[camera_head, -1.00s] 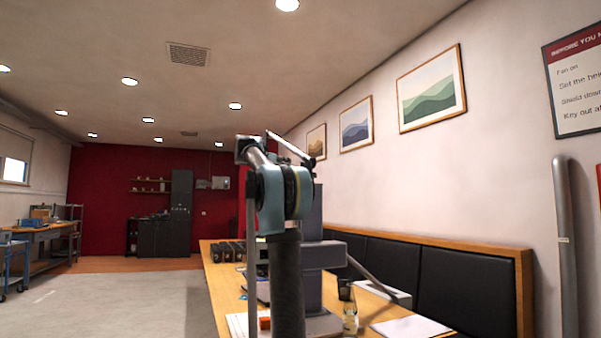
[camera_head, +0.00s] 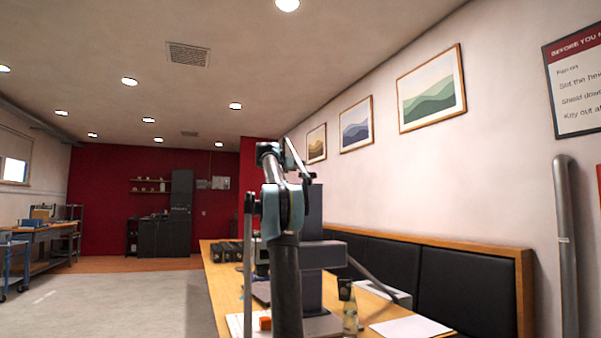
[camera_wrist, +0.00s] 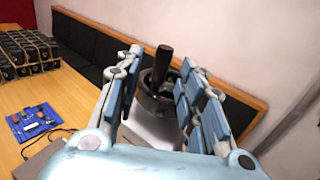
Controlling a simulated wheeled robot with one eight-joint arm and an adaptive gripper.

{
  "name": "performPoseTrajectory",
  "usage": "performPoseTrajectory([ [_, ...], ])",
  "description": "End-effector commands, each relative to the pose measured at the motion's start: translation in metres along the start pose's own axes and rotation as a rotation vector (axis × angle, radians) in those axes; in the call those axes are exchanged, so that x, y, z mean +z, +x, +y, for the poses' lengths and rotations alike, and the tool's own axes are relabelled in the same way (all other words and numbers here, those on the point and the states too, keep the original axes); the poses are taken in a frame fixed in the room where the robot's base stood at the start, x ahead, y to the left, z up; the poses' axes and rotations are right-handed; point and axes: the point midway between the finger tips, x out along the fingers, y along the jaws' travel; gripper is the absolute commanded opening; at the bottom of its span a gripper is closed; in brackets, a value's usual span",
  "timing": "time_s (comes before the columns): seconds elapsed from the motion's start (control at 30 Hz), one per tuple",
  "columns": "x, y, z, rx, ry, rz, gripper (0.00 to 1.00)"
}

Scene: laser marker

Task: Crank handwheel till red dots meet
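In the wrist view, the handwheel (camera_wrist: 153,103) is a dark round wheel with an upright black crank handle (camera_wrist: 162,64). My gripper (camera_wrist: 161,58) is open, its blue-padded fingers on either side of the handle, with visible gaps between. I cannot tell how deep the handle sits between the fingers. In the head view, the laser marker's grey column (camera_head: 310,290) stands on the table behind my arm, which hides part of it. The handwheel and my fingers cannot be made out there. No red dots show in either view.
The wooden table (camera_head: 222,285) runs along black padded wall panels (camera_head: 455,285). A small bottle (camera_head: 350,318), a dark cup (camera_head: 345,289), an orange block (camera_head: 265,323) and a white sheet (camera_head: 411,327) are near the marker. A blue mat with tools (camera_wrist: 33,122) lies at left in the wrist view.

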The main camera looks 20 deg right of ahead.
Motion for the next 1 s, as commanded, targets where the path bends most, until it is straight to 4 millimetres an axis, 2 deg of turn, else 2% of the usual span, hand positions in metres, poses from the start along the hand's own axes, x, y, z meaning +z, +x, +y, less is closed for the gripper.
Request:
performPoseTrajectory([
  [0.1, -0.001, 0.017, 0.0, -0.001, 0.0, 0.0, 0.36],
  [0.33, 0.0, 0.035, 0.0, 0.0, 0.0, 0.0, 0.36],
  [0.8, 0.0, 0.042, 0.0, 0.001, 0.0, 0.0, 0.36],
  [0.97, 0.0, 0.042, 0.0, 0.001, 0.0, 0.0, 0.0],
  [1.0, 0.0, 0.042, 0.0, 0.001, 0.0, 0.0, 0.0],
])
